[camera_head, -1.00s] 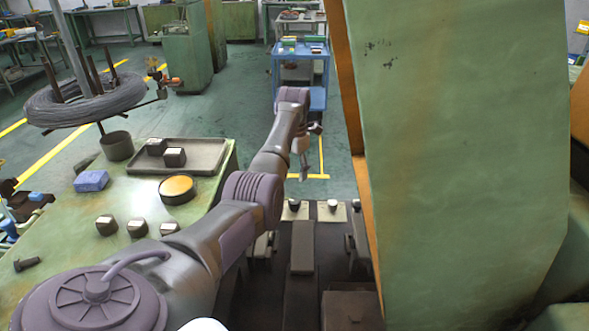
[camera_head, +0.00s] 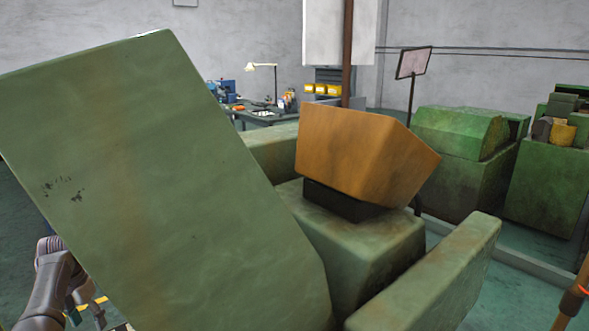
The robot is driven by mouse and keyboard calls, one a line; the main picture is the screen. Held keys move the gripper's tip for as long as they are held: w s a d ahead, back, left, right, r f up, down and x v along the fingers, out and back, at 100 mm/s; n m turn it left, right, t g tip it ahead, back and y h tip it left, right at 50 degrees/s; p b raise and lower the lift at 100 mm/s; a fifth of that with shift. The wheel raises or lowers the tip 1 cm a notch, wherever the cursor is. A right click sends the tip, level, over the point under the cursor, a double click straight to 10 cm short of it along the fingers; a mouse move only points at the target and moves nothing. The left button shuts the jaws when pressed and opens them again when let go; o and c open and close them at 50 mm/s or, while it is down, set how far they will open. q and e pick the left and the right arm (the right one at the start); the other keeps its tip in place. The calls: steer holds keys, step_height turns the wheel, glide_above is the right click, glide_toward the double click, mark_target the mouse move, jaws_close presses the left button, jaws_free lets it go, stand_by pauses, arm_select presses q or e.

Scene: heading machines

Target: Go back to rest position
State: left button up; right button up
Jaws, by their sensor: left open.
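My left arm comes in at the lower left edge of the head view. Its gripper (camera_head: 84,314) is small and partly cut off there, beside the lower left edge of a large tilted green panel (camera_head: 170,190). The jaws look apart, and I see nothing between them. The panel hides whatever lies behind it. My right gripper is not in view.
The green panel fills the left and centre. Right of it stand an orange block (camera_head: 360,155) on a green machine body (camera_head: 365,250) and a sloping green beam (camera_head: 440,275). Green machines (camera_head: 460,150), a sign (camera_head: 413,62) and a workbench (camera_head: 262,118) stand farther back.

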arm_select(q)
steer(key=shift+f, duration=3.05)
